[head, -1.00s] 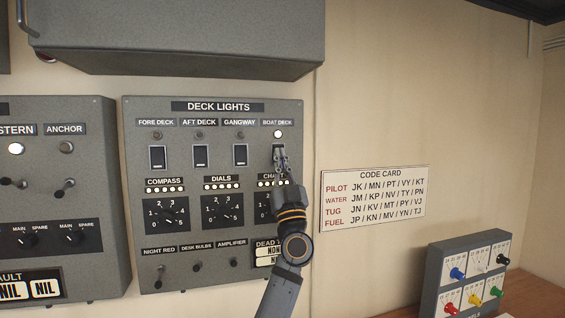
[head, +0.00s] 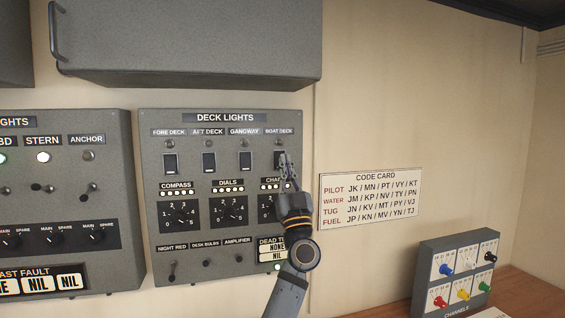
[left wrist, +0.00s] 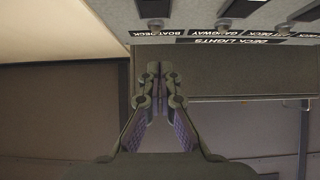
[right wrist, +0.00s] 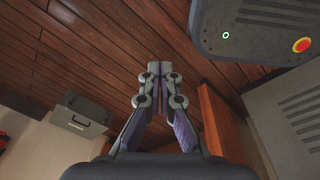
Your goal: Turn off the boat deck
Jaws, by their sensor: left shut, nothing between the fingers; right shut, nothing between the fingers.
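The deck lights panel (head: 148,190) is on the wall in the head view. Its boat deck switch (head: 277,160) is at the right end of the top row, partly hidden by my left gripper (head: 284,157). The boat deck lamp (head: 280,142) above it is dark, like the other lamps in that row. In the left wrist view my left gripper (left wrist: 159,72) is shut and empty, below the boat deck switch (left wrist: 153,8) and its label. I cannot tell whether the tips touch the switch. My right gripper (right wrist: 160,72) is shut and empty above a wooden floor.
The fore deck (head: 170,163), aft deck (head: 209,162) and gangway (head: 246,161) switches stand left of the boat deck switch. A grey cabinet (head: 190,45) overhangs above. A code card (head: 371,198) and a channels box (head: 455,270) are to the right.

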